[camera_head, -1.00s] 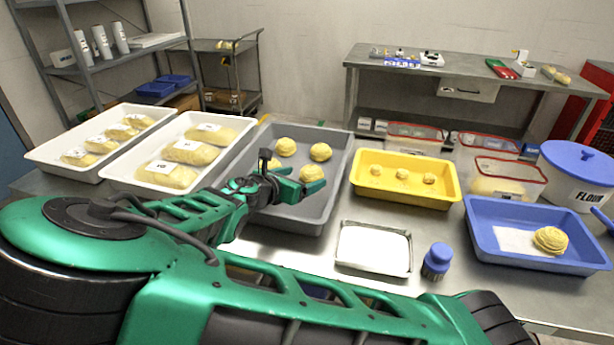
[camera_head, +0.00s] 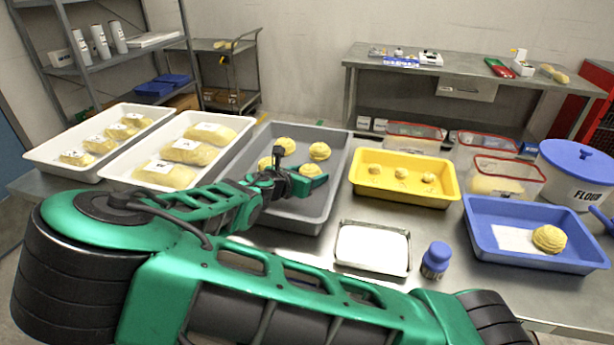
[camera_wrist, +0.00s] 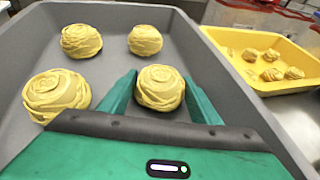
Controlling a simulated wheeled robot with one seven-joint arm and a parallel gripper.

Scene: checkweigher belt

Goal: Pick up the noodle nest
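Several yellow noodle nests lie in the grey tray (camera_head: 325,195). The nearest-right noodle nest (camera_head: 311,169) is by my gripper (camera_head: 303,182); it also shows in the wrist view (camera_wrist: 160,87). There my gripper (camera_wrist: 160,97) is open, with a green finger on either side of this nest. I cannot tell whether the fingers touch it. Other nests in the wrist view are at near left (camera_wrist: 56,95), far left (camera_wrist: 82,40) and far right (camera_wrist: 145,40). Another noodle nest (camera_head: 548,239) sits in the blue tray (camera_head: 490,235) at right.
The yellow tray (camera_head: 430,198) with small pieces stands right of the grey tray. A white-topped metal pan (camera_head: 372,248) and a blue-capped jar (camera_head: 435,260) stand in front. White trays (camera_head: 225,150) with labelled packs are at left. The grey tray's walls surround my gripper.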

